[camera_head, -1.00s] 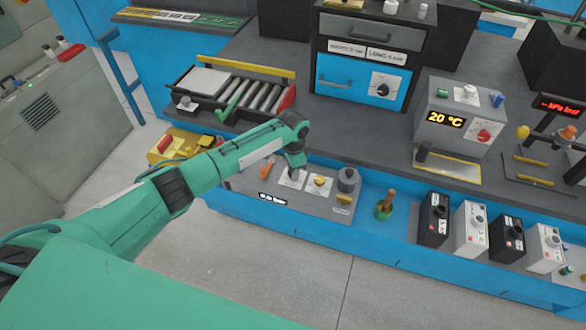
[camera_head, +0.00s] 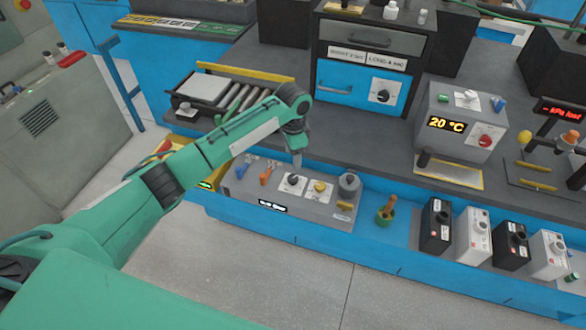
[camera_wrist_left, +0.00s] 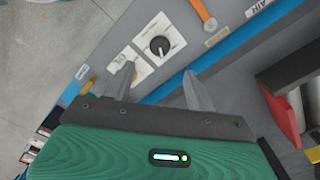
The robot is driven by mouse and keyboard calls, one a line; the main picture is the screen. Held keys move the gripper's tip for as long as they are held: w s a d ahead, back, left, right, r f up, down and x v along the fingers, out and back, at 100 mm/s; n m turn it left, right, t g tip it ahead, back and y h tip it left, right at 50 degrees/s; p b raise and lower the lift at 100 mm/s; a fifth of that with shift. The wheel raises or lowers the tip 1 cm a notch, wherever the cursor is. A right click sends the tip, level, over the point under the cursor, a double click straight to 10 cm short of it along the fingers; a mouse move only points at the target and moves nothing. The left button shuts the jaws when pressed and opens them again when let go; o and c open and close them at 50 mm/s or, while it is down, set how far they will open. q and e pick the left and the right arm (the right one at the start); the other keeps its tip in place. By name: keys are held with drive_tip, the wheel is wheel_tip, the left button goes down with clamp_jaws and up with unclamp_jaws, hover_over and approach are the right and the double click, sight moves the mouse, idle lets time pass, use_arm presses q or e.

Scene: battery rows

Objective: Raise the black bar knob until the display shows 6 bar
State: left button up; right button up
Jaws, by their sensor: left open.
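The black knob (camera_head: 293,181) sits on a white plate on the grey control panel, and it shows clear in the left wrist view (camera_wrist_left: 159,45). A small lit display (camera_head: 272,205) is on the panel's front face, its digits too small to read. My left gripper (camera_head: 298,161) points down above the panel, apart from the knob. In the left wrist view my left gripper (camera_wrist_left: 160,84) is open, with nothing between its two grey fingers, and the knob lies beyond the fingertips. My right gripper is not in view.
A yellow knob (camera_head: 319,187) is right beside the black one, with a grey cylinder (camera_head: 349,184) further right. An orange lever (camera_head: 266,175) stands to the left. A roller conveyor (camera_head: 235,98) is behind, and black and white batteries (camera_head: 473,238) stand at right.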

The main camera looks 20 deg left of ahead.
use_arm(q)
drive_tip(key=shift+r, duration=2.1)
